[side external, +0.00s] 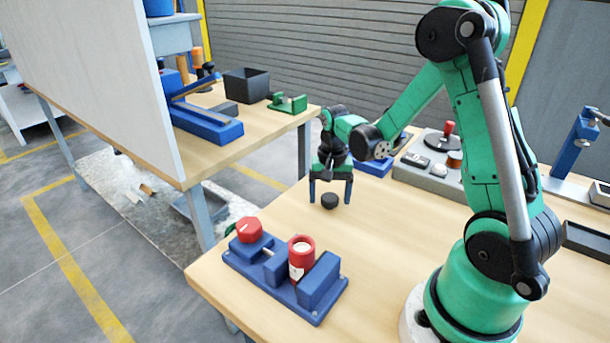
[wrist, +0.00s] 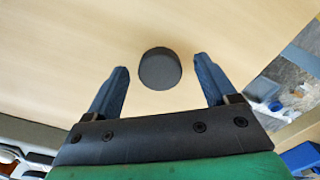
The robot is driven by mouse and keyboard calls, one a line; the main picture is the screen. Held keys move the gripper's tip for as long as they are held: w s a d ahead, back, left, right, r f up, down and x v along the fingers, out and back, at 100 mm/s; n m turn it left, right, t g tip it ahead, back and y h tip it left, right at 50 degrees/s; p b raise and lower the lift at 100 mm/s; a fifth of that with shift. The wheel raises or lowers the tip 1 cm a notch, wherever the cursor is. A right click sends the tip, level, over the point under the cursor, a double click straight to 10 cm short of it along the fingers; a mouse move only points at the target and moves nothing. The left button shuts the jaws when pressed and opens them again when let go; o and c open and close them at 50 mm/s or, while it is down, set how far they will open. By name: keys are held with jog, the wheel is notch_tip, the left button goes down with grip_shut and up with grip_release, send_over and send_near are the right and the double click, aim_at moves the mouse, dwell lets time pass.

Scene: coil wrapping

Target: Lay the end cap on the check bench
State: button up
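The end cap, a small black round disc (side external: 329,200), lies on the near wooden table. In the wrist view the end cap (wrist: 160,69) sits between the two blue fingertips, with a gap on both sides. My gripper (side external: 331,203) points down over it with its fingers spread, holding nothing. In the wrist view my gripper (wrist: 160,64) is also open. I cannot tell the exact fingertip height above the table. A second wooden bench (side external: 255,133), possibly the check bench, stands across a floor gap at the back left.
A blue fixture (side external: 283,285) with a red knob and red cylinder stands at the front left of the near table. A grey control box (side external: 432,163) is behind. The back bench carries a blue device (side external: 205,123), dark bin (side external: 246,85) and green bracket (side external: 289,103). A white panel (side external: 105,75) borders it.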

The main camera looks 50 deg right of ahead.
aim_at(330, 197)
notch_tip(330, 197, up, 12)
jog(key=s+a+n+t, duration=0.3)
jog(key=a+n+t, duration=0.4)
jog(key=a+n, duration=0.4)
jog(key=a, duration=0.3)
jog(key=shift+s+r, duration=0.15)
jog(key=shift+r, duration=0.25)
dwell(0.7)
